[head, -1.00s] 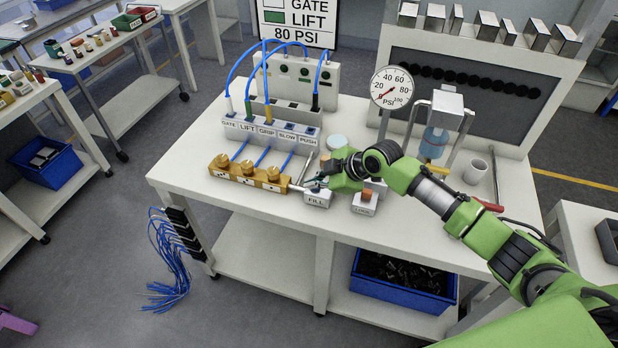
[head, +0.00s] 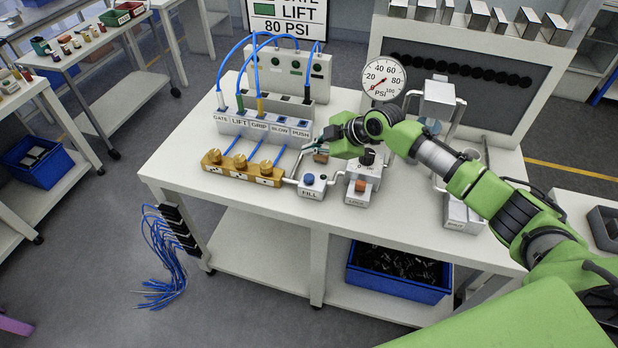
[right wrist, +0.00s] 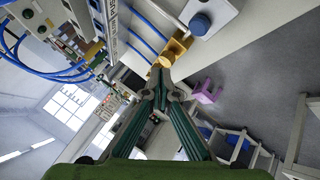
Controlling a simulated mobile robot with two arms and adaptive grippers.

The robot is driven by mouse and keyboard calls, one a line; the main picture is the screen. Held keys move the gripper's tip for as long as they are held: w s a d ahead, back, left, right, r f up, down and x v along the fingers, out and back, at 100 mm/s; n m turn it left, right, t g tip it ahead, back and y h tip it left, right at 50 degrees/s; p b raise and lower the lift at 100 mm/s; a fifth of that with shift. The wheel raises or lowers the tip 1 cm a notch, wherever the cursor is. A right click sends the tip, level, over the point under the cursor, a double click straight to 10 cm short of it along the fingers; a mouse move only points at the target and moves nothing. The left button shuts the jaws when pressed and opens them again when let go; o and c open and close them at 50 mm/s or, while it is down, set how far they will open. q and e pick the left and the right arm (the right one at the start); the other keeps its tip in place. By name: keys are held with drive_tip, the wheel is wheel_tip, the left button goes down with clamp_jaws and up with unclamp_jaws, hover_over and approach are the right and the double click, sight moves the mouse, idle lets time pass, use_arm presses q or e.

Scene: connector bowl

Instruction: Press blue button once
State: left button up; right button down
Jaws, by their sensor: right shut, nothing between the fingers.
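The blue button (head: 309,179) sits on top of a small white box labelled FILL (head: 312,190), at the front of the white table. It also shows in the right wrist view (right wrist: 199,25), near the top. My right gripper (head: 312,147) is shut and empty. In the head view it appears above and behind the FILL box, apart from the button, with its fingers pointing left. Its dark green fingers meet at the tips in the right wrist view (right wrist: 162,75). My left gripper is in no view.
A brass block with several knobs (head: 240,170) stands left of the FILL box. A white box with an orange button (head: 360,186) stands to its right. Behind is the labelled valve row (head: 262,125) with blue hoses. The pressure gauge (head: 383,78) reads low.

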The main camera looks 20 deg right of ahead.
sight(305, 175)
wheel_tip(305, 175, down, 8)
drive_tip(key=b, duration=0.5)
drive_tip(key=shift+r, duration=0.1)
idle(1.1)
drive_tip(key=shift+f+b, duration=0.35)
drive_tip(key=shift+b, duration=0.1)
drive_tip(key=shift+f+b, duration=0.55)
drive_tip(key=shift+f, duration=0.05)
idle(0.5)
drive_tip(key=shift+r+p, duration=0.65)
drive_tip(key=shift+r, duration=0.35)
drive_tip(key=shift+r+p, duration=1.8)
drive_tip(key=shift+r, duration=0.75)
